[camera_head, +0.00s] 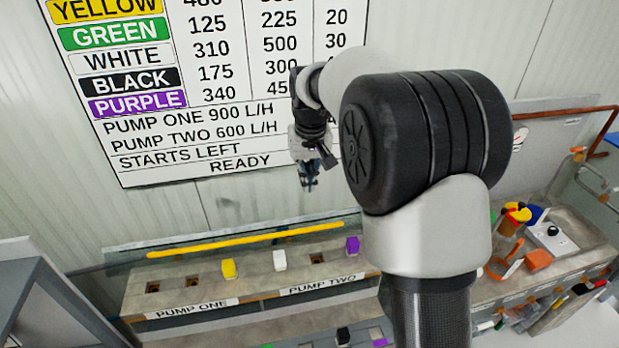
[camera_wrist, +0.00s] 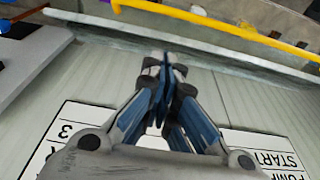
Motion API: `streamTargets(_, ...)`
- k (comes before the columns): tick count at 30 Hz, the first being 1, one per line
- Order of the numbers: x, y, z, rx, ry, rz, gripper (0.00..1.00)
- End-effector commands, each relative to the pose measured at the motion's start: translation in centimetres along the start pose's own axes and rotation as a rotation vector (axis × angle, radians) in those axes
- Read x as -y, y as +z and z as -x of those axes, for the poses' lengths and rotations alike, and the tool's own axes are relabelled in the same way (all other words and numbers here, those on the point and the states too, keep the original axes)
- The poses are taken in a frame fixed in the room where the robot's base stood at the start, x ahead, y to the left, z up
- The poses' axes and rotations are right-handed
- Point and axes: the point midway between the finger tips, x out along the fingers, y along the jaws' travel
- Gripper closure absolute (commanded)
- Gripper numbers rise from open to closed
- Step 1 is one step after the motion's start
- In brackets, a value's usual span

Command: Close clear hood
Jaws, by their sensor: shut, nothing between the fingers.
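The clear hood (camera_head: 120,258) is a see-through panel at the back of the pump bench, with a long yellow bar (camera_head: 245,241) across it. The hood looks raised, and the bench top in front of it is uncovered. In the wrist view the yellow bar (camera_wrist: 215,22) crosses the upper right, beyond the fingertips. My gripper (camera_head: 309,185) is shut and empty. It hangs in front of the wall sign, above the bar and apart from it. Its blue fingers (camera_wrist: 164,72) meet in the wrist view. My arm hides the bench's right end.
The bench (camera_head: 135,290) has PUMP ONE and PUMP TWO labels, with yellow (camera_head: 229,268), white (camera_head: 280,260) and purple (camera_head: 352,245) blocks in slots. A sign (camera_head: 150,170) hangs on the wall behind. A side bench (camera_head: 570,225) at right holds tools and a gauge.

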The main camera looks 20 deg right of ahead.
Motion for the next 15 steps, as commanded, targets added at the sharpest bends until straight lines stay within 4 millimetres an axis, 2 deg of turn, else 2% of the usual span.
streamTargets(1, 0.0, 0.1, -1.4, 0.005, 0.0, 0.0, 1.0)
streamTargets(9, 0.0, 0.1, -7.2, 0.003, -0.001, 0.0, 1.0)
streamTargets(11, 0.0, 0.1, -8.4, 0.003, -0.001, 0.0, 1.0)
streamTargets(15, 0.0, 1.8, -9.6, 0.001, -0.001, 0.0, 1.0)
